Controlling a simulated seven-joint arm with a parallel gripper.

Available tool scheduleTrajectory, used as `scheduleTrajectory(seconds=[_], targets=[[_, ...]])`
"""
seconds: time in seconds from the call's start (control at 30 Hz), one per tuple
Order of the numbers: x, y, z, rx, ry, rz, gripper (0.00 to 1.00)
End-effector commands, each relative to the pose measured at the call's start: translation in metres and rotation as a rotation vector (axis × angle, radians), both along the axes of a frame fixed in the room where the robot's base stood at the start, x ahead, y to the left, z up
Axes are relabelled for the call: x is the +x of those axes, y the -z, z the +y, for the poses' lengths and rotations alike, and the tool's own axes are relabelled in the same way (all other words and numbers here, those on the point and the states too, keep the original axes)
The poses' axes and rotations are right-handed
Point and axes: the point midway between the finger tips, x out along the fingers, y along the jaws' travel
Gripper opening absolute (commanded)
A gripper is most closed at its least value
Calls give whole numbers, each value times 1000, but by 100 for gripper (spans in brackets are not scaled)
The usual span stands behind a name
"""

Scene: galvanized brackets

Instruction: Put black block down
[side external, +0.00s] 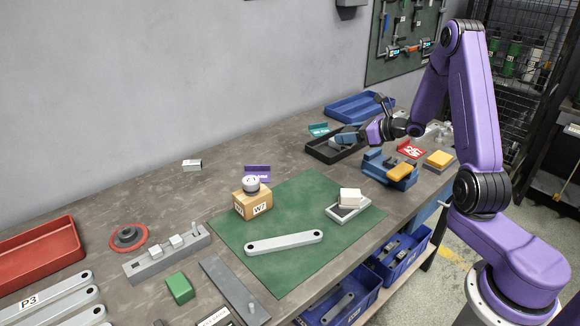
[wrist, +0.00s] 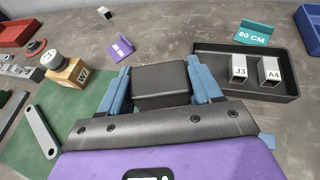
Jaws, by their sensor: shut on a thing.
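The black block (wrist: 162,86) is a dark box with a flat top, between the two blue fingers of my gripper (wrist: 162,76) in the wrist view. My gripper is shut on it. In the side view my gripper (side external: 350,136) is at the far end of the bench, over or beside the black tray; the block is hard to make out there. The block's underside is hidden, so I cannot tell whether it touches anything.
The black tray (wrist: 262,96), right of the block, holds pieces marked J3 (wrist: 238,68) and A4 (wrist: 269,70). Left are the green mat (side external: 290,270), a wooden W7 block (wrist: 74,74) and a purple sign (wrist: 120,47). Bare bench (wrist: 180,38) lies beyond the block.

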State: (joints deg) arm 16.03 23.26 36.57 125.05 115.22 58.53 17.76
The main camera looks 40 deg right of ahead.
Motion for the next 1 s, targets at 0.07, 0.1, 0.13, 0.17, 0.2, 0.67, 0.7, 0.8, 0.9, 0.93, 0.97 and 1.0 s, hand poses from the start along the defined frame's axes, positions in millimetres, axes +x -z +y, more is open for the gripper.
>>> scheduleTrajectory(seconds=[0.07, 0.1, 0.13, 0.17, 0.2, 0.67, 0.7, 0.8, 0.9, 0.93, 0.97, 1.0], targets=[[12, 0, 30, 0, -30, 0, 33], [16, 0, 43, 1, -41, 0, 33], [19, 0, 51, 1, -47, 0, 33], [21, -1, 60, 1, -55, 1, 33], [24, -1, 70, 1, -63, 2, 33], [61, 13, 101, 2, -92, 3, 33], [69, 16, 99, 2, -92, 2, 33], [86, 24, 97, 2, -92, 3, 33], [103, 32, 95, 3, -92, 2, 33], [108, 34, 94, 2, -91, 3, 33], [113, 36, 93, 1, -91, 2, 33], [119, 39, 93, 3, -92, 2, 33]])
